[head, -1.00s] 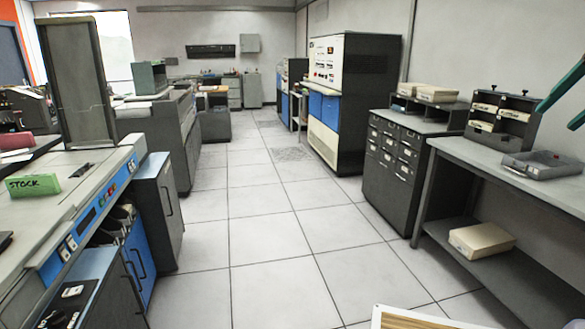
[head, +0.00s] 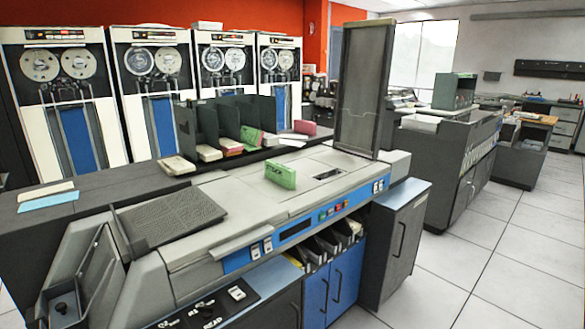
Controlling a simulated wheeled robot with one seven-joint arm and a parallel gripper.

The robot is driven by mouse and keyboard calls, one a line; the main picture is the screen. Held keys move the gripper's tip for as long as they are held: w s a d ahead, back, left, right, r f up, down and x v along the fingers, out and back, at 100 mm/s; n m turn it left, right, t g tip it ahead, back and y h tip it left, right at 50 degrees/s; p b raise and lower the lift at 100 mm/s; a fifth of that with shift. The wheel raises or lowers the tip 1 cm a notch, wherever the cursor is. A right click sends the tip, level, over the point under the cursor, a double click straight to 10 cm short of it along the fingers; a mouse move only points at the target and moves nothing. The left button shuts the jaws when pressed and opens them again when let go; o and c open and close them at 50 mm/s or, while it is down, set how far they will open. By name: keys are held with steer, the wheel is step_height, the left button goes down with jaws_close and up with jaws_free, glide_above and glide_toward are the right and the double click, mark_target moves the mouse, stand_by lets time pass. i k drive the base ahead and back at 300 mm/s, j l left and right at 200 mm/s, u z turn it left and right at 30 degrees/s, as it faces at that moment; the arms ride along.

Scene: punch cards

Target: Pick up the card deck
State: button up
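A small green block marked STOCK (head: 281,175), which looks like a card deck, stands on the flat light top of the grey and blue card machine (head: 225,203) in the middle of the view. Its surroundings on that top are clear. Other possible decks stand behind it: a pink block (head: 305,127) on the dark counter and a green one (head: 250,138) in the upright rack. I cannot tell from the picture alone which one the task names. My gripper is not in view.
A tall dark panel (head: 359,88) rises from the machine's right end. A dark ribbed tray (head: 170,217) lies at its left. Dark dividers (head: 208,126) stand behind. Tape cabinets (head: 152,95) line the back wall. Free tiled floor (head: 470,255) lies at the right.

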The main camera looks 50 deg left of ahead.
mark_target(284, 176)
steer(key=i+u, duration=0.2)
steer(key=i, duration=0.3)
steer(key=i+l+u, duration=0.15)
steer(key=i, duration=0.3)
steer(key=i+u, duration=0.2)
steer(key=i, duration=0.3)
steer(key=i+u, duration=0.2)
steer(key=u, duration=0.25)
steer(key=i+u, duration=0.2)
steer(key=u, duration=0.2)
steer(key=i+l+u, duration=0.1)
steer(key=u, duration=0.35)
steer(key=i+l+u, duration=0.2)
steer(key=u, duration=0.2)
steer(key=i+u, duration=0.2)
steer(key=u, duration=0.2)
steer(key=i+l+u, duration=0.15)
steer(key=u, duration=0.2)
steer(key=i+l+u, duration=0.2)
steer(key=u, duration=0.2)
steer(key=i+l+u, duration=0.2)
steer(key=u, duration=0.15)
